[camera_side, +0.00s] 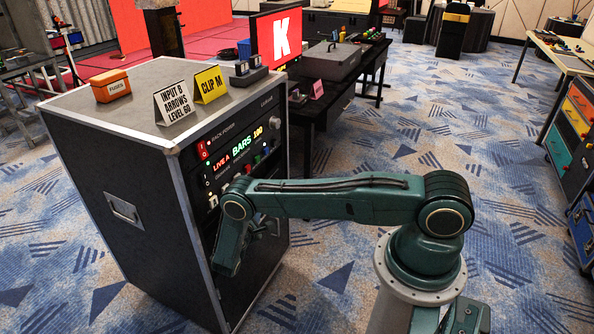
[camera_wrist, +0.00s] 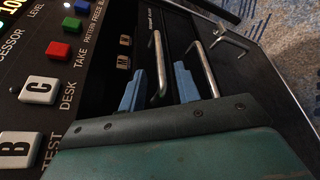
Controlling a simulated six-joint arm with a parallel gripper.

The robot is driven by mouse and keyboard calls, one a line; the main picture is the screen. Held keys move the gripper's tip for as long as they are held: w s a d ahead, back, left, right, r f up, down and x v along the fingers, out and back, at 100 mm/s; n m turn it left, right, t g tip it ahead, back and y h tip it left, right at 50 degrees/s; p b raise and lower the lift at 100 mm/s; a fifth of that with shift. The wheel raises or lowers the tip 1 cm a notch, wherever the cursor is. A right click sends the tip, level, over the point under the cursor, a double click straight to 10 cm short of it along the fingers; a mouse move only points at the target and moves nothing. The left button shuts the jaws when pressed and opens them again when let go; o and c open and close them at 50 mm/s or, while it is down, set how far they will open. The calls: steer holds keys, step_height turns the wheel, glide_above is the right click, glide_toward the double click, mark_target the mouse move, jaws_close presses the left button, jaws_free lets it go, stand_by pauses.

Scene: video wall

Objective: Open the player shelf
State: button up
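In the wrist view, my gripper (camera_wrist: 158,88) is open, its two blue fingers apart. A metal bar handle (camera_wrist: 157,62) on the rack front shows between the fingers, with space visible on both sides. A second metal bar handle (camera_wrist: 208,62) lies to the right of the right finger. I cannot tell which handle belongs to the player shelf. In the side view, my wrist is low in front of the black rack (camera_side: 140,215), hiding much of its lower front. The fingertips cannot be made out there.
Signs and an orange box (camera_side: 111,86) stand on top. Blue patterned carpet (camera_side: 340,270) lies open to the right.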

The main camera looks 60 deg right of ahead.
steer(key=shift+x, duration=2.85)
jaws_close()
